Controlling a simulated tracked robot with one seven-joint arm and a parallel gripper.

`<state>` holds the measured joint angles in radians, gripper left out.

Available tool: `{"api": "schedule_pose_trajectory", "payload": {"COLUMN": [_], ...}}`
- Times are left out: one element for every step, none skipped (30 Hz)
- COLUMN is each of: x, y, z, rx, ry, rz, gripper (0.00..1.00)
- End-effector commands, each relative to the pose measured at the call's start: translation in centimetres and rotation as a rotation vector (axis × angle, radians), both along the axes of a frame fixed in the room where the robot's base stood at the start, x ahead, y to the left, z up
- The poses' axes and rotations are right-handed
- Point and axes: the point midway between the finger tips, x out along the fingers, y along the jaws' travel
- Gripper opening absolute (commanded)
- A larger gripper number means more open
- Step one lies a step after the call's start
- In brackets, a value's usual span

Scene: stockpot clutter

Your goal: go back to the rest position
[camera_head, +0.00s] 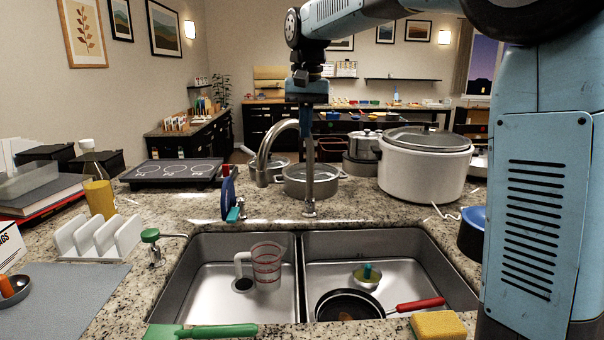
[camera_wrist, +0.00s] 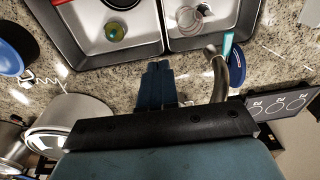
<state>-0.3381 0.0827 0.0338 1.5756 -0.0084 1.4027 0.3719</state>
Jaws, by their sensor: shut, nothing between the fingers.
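My gripper (camera_head: 307,132) points down above the back of the counter, over the area of the faucet and pots. In the wrist view its blue fingers (camera_wrist: 158,72) are together with nothing between them. The double sink (camera_head: 300,245) lies in front of it and below. The faucet (camera_head: 268,150) stands just behind the sink, close beneath my gripper in the head view. The exact gap between them is hard to tell. My gripper appears to be in free air, touching nothing.
A white cooker (camera_head: 425,170) and a steel pot (camera_head: 312,182) stand behind the sink. An induction hob (camera_head: 172,171) lies to the left. A measuring cup (camera_head: 266,268) and a frying pan (camera_head: 350,307) are in the sink. A sponge (camera_head: 438,326) is at the front edge.

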Motion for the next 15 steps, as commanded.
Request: {"api": "schedule_pose_trajectory", "payload": {"x": [-1.3, -1.9, -2.8, -3.5, -4.1, -5.0, -5.8, -6.5, -7.4, -8.1, -8.8, -9.8, -10.5, -11.3, -12.3], "y": [-1.5, -2.2, -3.2, -3.9, -4.6, -5.5, -6.2, -6.8, -7.7, -8.3, -8.9, -9.7, -10.3, -10.9, -11.6], "z": [0.3, 0.3, 0.3, 0.3, 0.3, 0.2, 0.2, 0.0, -0.1, -0.3, -0.4, -0.6, -0.9, -1.1, -1.5], "rx": [0.004, 0.006, 0.009, 0.011, 0.012, 0.014, 0.016, 0.017, 0.018, 0.019, 0.020, 0.020, 0.020, 0.020, 0.020], "ry": [-0.018, -0.029, -0.043, -0.054, -0.064, -0.079, -0.089, -0.099, -0.113, -0.124, -0.136, -0.150, -0.160, -0.170, -0.185], "rz": [-0.003, -0.003, -0.003, -0.002, -0.004, -0.004, -0.003, -0.003, -0.003, -0.004, -0.004, -0.004, -0.004, -0.005, -0.005], "gripper": [0.00, 0.00, 0.00, 0.00, 0.00, 0.00, 0.00, 0.00, 0.00, 0.00, 0.00, 0.00, 0.00, 0.00, 0.00]}}
